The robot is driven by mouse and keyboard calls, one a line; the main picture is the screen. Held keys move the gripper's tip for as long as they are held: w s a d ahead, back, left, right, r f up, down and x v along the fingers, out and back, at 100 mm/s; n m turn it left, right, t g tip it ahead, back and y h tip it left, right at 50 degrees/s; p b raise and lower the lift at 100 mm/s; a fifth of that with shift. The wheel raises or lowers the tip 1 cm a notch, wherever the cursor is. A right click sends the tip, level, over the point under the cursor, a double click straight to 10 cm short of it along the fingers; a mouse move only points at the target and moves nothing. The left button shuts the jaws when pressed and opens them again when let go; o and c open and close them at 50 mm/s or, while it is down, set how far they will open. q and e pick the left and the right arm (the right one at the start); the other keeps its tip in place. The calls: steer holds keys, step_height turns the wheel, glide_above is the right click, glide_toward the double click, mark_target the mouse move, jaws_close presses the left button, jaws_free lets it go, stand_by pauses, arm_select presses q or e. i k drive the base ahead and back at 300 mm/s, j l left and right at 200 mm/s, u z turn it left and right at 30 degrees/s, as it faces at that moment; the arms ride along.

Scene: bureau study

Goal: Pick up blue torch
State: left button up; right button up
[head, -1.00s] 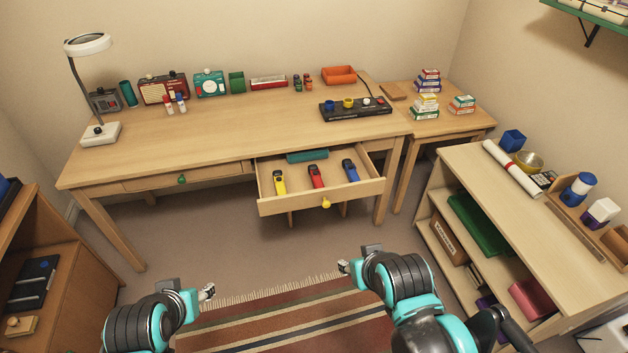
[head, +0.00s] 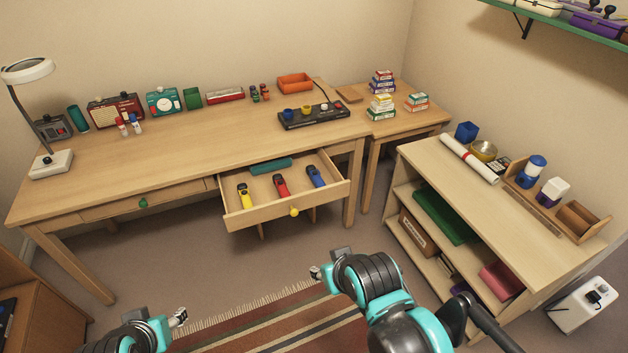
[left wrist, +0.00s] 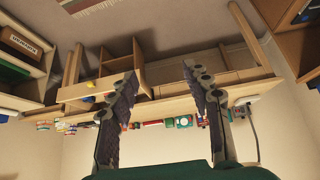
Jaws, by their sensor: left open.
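The blue torch (head: 317,177) lies in the open desk drawer (head: 262,215), at the right end of a row with a red torch (head: 282,186) and a yellow torch (head: 245,195). My left gripper (head: 181,317) is low in front of the desk, well short of the drawer. In the left wrist view its two fingers (left wrist: 158,100) stand apart with nothing between them. My right gripper (head: 316,272) is in front of the drawer, below and apart from it; its fingers are too small to judge.
A teal case (head: 270,165) lies at the back of the drawer. The drawer has a yellow knob (head: 294,212). A shelf unit (head: 480,205) stands at the right, and a striped rug (head: 275,318) lies on the floor. Open floor lies between me and the desk.

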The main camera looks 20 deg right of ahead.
mark_target(317, 181)
steer(key=i+l+z, duration=0.35)
steer(key=i+z, duration=0.35)
steer(key=i+l+z, duration=0.15)
steer(key=i+z, duration=0.2)
